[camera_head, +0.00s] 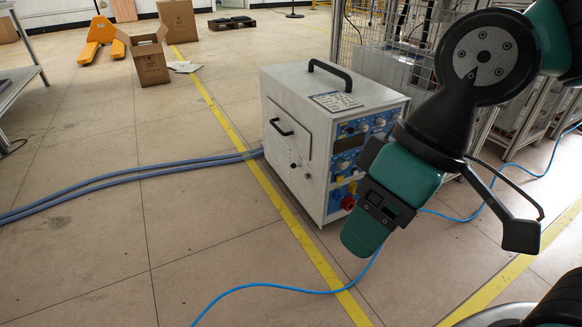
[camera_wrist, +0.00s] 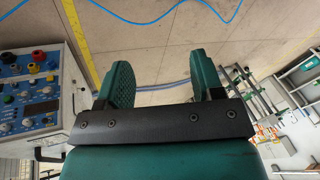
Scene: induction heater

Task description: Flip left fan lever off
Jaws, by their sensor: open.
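The induction heater (camera_head: 310,130) is a white box with a black top handle, standing on the floor in the middle of the head view. Its blue control panel (camera_head: 350,150) faces right, partly covered by my arm. The panel also shows at the left edge of the wrist view (camera_wrist: 30,95), with knobs, small displays and coloured sockets. I cannot tell which small part is the left fan lever. My gripper (camera_head: 374,222) is in front of the panel, to its lower right. In the wrist view its two green fingers (camera_wrist: 160,82) are apart with nothing between them.
Thick blue-grey hoses (camera_head: 130,177) run left from the heater. A thin blue cable (camera_head: 270,286) lies on the floor in front. Yellow floor tape (camera_head: 300,235) passes by the heater. A cardboard box (camera_head: 150,62) and orange pallet jack (camera_head: 100,38) stand farther back. Floor at left is mostly clear.

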